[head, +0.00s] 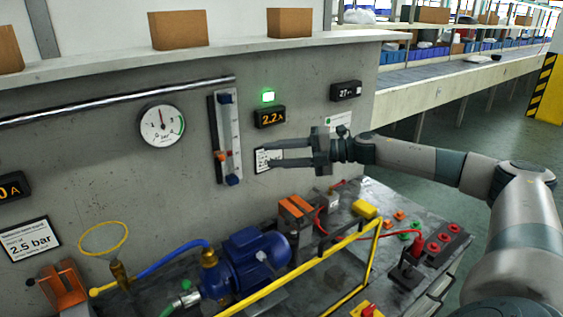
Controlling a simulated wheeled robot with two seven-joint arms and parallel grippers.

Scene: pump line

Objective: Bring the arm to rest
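My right arm (430,165) comes in from the right and reaches left across the bench. Its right gripper (272,154) is held in the air in front of the grey wall panel (320,95), with its two fingers apart and nothing seen between them. The fingertips overlap a small white label (263,160) on the panel and partly hide it; I cannot tell how far they are from it. My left gripper is not in view.
Below stand a blue pump (250,260), a yellow rail (320,262) and red terminals (432,247) with a red cable. A flow tube (226,135), a lit green lamp (267,97) and a round gauge (161,125) are on the panel. Open floor (410,195) lies beyond the bench.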

